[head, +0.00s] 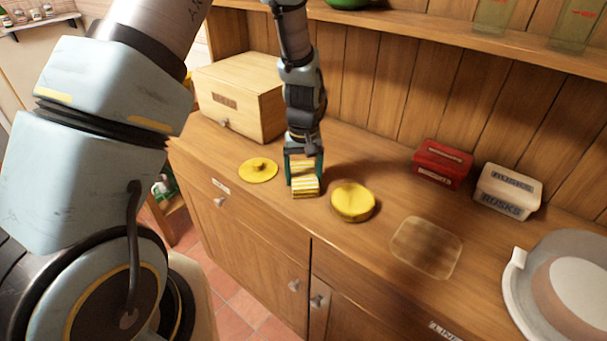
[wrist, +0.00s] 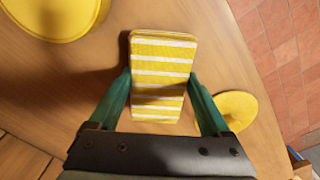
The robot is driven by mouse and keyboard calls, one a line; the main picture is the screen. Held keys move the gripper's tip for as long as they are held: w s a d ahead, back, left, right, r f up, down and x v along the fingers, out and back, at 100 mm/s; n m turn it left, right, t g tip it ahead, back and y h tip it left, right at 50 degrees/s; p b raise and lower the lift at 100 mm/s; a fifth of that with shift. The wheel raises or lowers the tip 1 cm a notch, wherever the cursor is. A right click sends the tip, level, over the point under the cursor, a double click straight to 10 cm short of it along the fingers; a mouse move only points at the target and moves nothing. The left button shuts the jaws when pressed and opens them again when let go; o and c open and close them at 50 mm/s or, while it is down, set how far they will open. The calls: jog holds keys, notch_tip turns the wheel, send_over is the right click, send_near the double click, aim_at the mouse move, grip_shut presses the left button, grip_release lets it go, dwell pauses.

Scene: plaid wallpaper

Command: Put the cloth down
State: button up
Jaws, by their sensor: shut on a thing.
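The cloth (head: 306,187) is a folded, yellow-and-white striped bundle. It shows upright in the middle of the wrist view (wrist: 162,75). My gripper (head: 304,172) is shut on the cloth, with one green finger on each side of it; the fingers also show in the wrist view (wrist: 160,88). The gripper points down at the wooden counter (head: 385,200), between a yellow lid and a round yellow container. The cloth is at or just above the counter top; I cannot tell whether it touches.
The yellow lid (head: 258,170) lies left of the cloth and the round yellow container (head: 352,201) stands to its right. A wooden box (head: 240,98) is behind left. A clear flat board (head: 426,247), red tin (head: 442,164), white rusks box (head: 507,190) and white dish (head: 560,285) are farther right.

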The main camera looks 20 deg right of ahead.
aim_at(304, 176)
jog(key=o, duration=1.3)
jog(key=shift+c, duration=0.2)
notch_tip(304, 176, up, 12)
jog(key=b, duration=0.4)
jog(key=s+a+n, duration=0.1)
jog(key=a, duration=1.4)
jog(key=s+a+r+n+t, duration=0.1)
jog(key=s+a, duration=0.1)
jog(key=a, duration=1.3)
jog(key=shift+s+t, duration=0.25)
jog(key=shift+t, duration=0.05)
jog(key=shift+r, duration=0.1)
